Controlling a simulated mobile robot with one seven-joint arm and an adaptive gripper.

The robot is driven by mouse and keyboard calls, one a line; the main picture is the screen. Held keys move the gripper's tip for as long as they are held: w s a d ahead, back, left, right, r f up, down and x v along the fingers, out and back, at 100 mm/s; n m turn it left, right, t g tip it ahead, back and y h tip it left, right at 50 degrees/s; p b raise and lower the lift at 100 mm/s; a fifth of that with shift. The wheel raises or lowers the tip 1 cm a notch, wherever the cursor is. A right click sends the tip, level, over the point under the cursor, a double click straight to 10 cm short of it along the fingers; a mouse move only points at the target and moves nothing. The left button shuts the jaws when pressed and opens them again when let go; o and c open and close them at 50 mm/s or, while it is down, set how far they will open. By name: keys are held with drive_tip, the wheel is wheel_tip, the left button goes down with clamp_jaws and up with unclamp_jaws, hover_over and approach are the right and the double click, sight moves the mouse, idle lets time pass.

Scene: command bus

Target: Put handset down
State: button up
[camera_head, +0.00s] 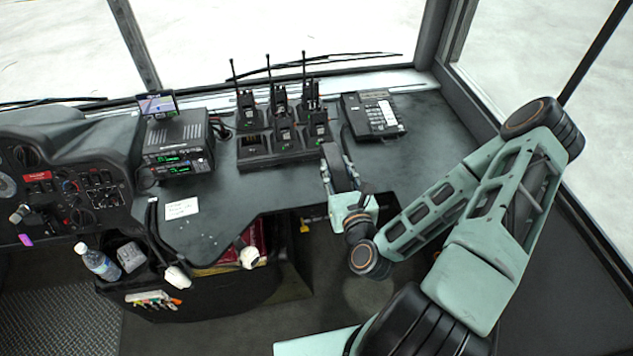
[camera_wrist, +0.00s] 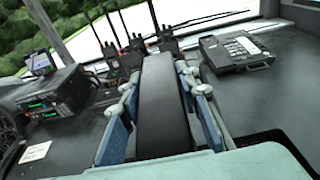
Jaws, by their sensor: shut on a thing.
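My gripper (camera_head: 338,178) is shut on a black handset (camera_head: 338,166), held over the front edge of the dash counter. In the wrist view the handset (camera_wrist: 163,105) fills the middle, a long dark bar between the two blue-grey fingers of my gripper (camera_wrist: 162,118). The desk phone (camera_head: 374,115) sits on the counter, to the right of and beyond the handset, apart from it. It also shows in the wrist view (camera_wrist: 236,50), with its keypad facing up. Its left side is bare, with no handset on it. The handset's underside is hidden.
A charging dock (camera_head: 268,158) with several upright radios stands left of the phone. A stacked radio unit (camera_head: 180,145) with a small screen (camera_head: 157,104) is further left. A paper note (camera_head: 181,208) lies on the counter. The counter right of the phone is clear; the windshield (camera_head: 290,35) is behind.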

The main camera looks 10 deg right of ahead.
sight(331, 165)
drive_tip(key=w+b, duration=0.1)
drive_tip(key=w+f+b, duration=0.1)
drive_tip(key=b, duration=0.1)
drive_tip(key=w+f+b, duration=0.1)
drive_tip(key=shift+a+b, duration=0.35)
drive_tip(key=shift+b, duration=0.05)
drive_tip(key=w+b, duration=0.1)
drive_tip(key=b, duration=0.2)
drive_tip(key=w+a+f+b, duration=0.1)
drive_tip(key=w+b, duration=0.1)
drive_tip(key=b, duration=0.2)
drive_tip(key=w+f+b, duration=0.1)
drive_tip(key=w+b, duration=0.1)
drive_tip(key=b, duration=0.2)
drive_tip(key=shift+w+a+f, duration=0.15)
drive_tip(key=shift+w, duration=0.1)
drive_tip(key=w+f, duration=0.1)
drive_tip(key=f, duration=0.2)
drive_tip(key=w+f+b, duration=0.1)
drive_tip(key=w+f, duration=0.1)
drive_tip(key=w+a+f, duration=0.1)
drive_tip(key=w+f, duration=0.1)
drive_tip(key=f, duration=0.1)
drive_tip(key=shift+w+a+f, duration=0.1)
drive_tip(key=shift+f, duration=0.25)
drive_tip(key=shift+f+b, duration=0.4)
drive_tip(key=shift+b, duration=0.3)
drive_tip(key=o, duration=1.3)
drive_tip(key=shift+r, duration=0.1)
